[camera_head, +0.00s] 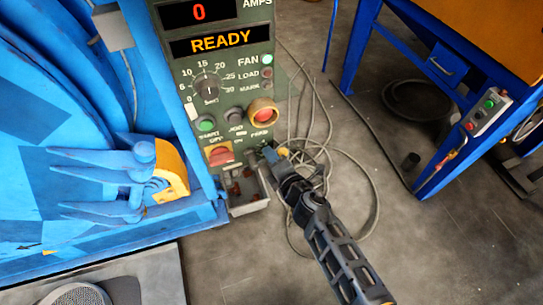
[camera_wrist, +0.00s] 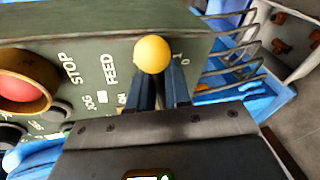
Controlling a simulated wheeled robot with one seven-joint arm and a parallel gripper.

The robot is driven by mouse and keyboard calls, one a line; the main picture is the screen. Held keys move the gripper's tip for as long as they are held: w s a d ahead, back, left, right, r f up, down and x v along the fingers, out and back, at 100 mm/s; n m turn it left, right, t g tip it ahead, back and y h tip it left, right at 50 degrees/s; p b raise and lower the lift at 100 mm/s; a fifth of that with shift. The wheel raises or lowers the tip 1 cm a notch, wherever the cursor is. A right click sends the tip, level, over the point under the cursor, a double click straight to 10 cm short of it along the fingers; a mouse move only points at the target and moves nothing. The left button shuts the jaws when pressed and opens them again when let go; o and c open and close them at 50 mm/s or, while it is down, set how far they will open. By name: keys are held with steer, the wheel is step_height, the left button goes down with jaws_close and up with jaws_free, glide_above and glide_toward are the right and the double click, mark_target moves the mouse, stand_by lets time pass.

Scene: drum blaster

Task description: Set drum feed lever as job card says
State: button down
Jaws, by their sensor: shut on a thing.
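The drum feed lever has a yellow ball knob (camera_wrist: 152,54) and sits beside the FEED label on the green control panel (camera_head: 225,90). In the wrist view the marks 1 and 0 stand right of the knob. My gripper (camera_wrist: 160,88) is shut on the feed lever, its dark fingers close together just below the knob. In the head view my gripper (camera_head: 275,158) is at the panel's lower right corner, with a bit of yellow (camera_head: 283,152) at its tip. The lever's exact setting is hard to tell. I see no readable job card.
The panel shows 0 AMPS (camera_head: 199,12) and READY (camera_head: 220,41). An open grey box (camera_head: 246,205) hangs below. Cables (camera_head: 350,180) lie on the floor.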

steer(key=c, duration=1.2)
jaws_free()
steer(key=shift+p+v, duration=1.9)
steer(key=shift+v, duration=2)
steer(key=shift+s, duration=0.1)
